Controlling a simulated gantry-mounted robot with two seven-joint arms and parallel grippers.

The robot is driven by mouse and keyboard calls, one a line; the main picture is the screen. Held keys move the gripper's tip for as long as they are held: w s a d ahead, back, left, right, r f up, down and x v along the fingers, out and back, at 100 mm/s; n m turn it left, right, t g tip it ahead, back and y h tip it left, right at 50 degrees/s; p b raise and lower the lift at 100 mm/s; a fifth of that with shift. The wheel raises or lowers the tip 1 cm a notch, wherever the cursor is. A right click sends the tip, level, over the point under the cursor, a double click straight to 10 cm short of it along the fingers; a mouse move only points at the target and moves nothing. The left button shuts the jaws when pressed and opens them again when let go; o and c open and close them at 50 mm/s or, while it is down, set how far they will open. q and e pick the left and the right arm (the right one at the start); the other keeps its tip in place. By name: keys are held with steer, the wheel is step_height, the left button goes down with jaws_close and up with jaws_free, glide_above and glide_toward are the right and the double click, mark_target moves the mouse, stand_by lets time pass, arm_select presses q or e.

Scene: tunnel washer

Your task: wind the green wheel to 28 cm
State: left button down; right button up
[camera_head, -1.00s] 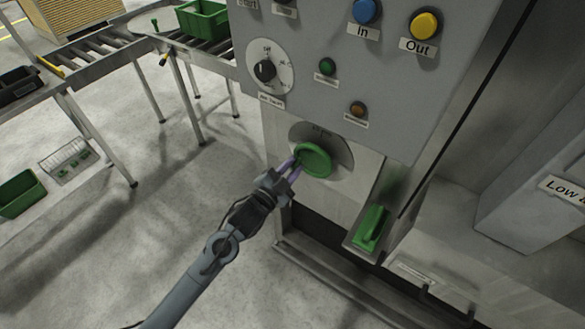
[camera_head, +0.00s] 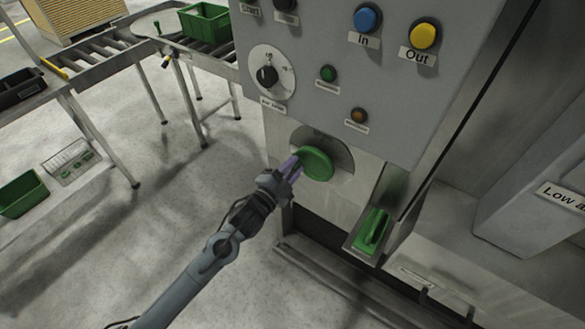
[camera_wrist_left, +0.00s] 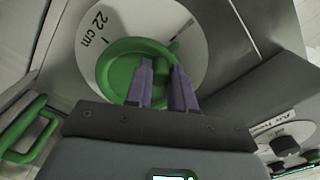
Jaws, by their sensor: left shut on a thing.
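The green wheel (camera_head: 317,164) is round and sits on a pale round dial plate (camera_head: 337,149) low on the grey machine front. In the left wrist view, the wheel (camera_wrist_left: 113,65) lies in front of the plate, which reads "22 cm" (camera_wrist_left: 95,28). A dark line shows on the plate beyond the wheel's upper right. My left gripper (camera_head: 293,165) comes from the lower left and is shut on the wheel's near left edge. In the left wrist view its two purple fingers (camera_wrist_left: 163,82) cover part of the rim. My right gripper is not in view.
Above the wheel, the panel holds a black dial knob (camera_head: 267,76), a green button (camera_head: 328,74) and a brown button (camera_head: 359,115). A green handle (camera_head: 373,230) juts out at the lower right. A roller conveyor (camera_head: 110,52) stands at the left over open floor.

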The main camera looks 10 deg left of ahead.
arm_select(q)
steer(key=shift+w+r, duration=0.1)
steer(key=shift+r, duration=0.3)
steer(key=c, duration=1)
jaws_free()
steer(key=shift+a+f, duration=0.1)
steer(key=shift+o, duration=0.2)
steer(key=shift+f, duration=0.15)
steer(key=v, duration=1.1)
